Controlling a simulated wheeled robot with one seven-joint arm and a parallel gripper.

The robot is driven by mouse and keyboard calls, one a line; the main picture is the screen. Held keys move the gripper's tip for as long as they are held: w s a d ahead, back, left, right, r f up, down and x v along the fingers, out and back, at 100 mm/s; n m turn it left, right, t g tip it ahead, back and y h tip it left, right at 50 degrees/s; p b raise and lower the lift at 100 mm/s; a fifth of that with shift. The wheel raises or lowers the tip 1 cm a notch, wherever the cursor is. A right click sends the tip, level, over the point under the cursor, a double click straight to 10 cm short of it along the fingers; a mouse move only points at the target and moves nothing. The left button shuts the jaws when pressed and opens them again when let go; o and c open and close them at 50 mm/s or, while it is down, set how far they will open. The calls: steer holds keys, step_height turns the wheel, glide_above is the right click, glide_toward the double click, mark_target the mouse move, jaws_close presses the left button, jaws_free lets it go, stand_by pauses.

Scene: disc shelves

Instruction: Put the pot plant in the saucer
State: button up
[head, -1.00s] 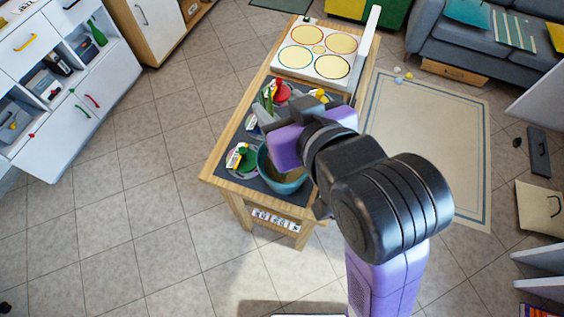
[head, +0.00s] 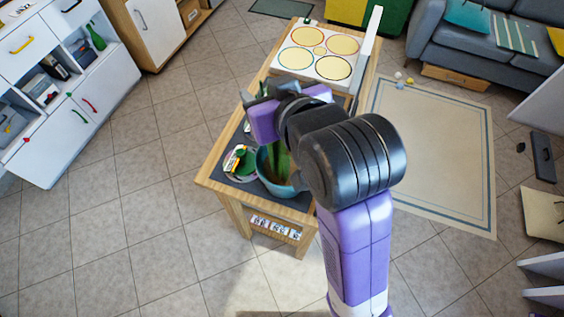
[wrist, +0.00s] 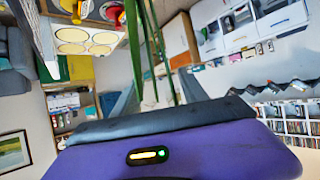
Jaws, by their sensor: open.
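The pot plant (head: 272,181) is a teal pot with long green leaves, upright at the near end of the wooden table in the head view. My forearm partly covers its right side. My gripper (head: 261,97) is open, above the table and beyond the pot, apart from its rim. In the wrist view, long green leaves (wrist: 133,45) rise beyond the dark edge of my gripper (wrist: 165,118); I cannot tell whether they touch it. I cannot make out an empty saucer for certain; my gripper and arm hide the middle of the table.
A round plate (head: 231,176) with a carton and a green item lies left of the pot. Tiled floor is clear to the left; a rug (head: 430,150) lies right.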

steer(key=shift+c, duration=0.4)
jaws_close()
stand_by(0.9)
steer(key=shift+w+r, duration=0.1)
steer(key=shift+r, duration=0.05)
